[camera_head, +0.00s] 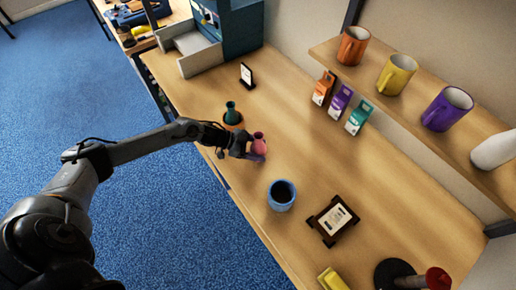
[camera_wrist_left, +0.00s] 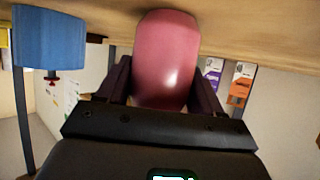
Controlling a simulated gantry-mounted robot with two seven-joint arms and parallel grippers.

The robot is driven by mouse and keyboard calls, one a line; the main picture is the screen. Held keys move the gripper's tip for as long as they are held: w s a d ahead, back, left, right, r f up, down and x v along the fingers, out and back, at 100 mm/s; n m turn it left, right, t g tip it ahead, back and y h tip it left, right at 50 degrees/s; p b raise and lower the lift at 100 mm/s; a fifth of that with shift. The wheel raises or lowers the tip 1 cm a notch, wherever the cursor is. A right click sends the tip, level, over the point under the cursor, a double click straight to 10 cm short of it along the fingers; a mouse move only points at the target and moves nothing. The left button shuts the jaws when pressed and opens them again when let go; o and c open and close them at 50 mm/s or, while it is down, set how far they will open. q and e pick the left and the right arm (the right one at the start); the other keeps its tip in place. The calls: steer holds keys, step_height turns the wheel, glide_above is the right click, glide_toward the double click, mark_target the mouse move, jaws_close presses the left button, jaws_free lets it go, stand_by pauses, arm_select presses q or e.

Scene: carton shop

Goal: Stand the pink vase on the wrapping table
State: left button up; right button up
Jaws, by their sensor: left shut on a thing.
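The pink vase (camera_head: 260,140) is at the tips of my left gripper (camera_head: 250,147), over the wooden table (camera_head: 215,110) near its left edge. In the left wrist view the pink vase (camera_wrist_left: 166,50) fills the space between the two dark fingers of my left gripper (camera_wrist_left: 163,88), which is shut on it. The wrist view is upside down, with the table top along its upper edge. I cannot tell whether the vase's base touches the table. My right gripper is in neither view.
A blue mug (camera_head: 282,195) and a dark framed stand (camera_head: 333,220) are nearer. Small cartons (camera_head: 341,103) stand below the mug shelf (camera_head: 405,100). The table's middle is clear.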

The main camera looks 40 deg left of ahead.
arm_select(q)
steer(key=o, duration=1.2)
steer(key=v, duration=1.2)
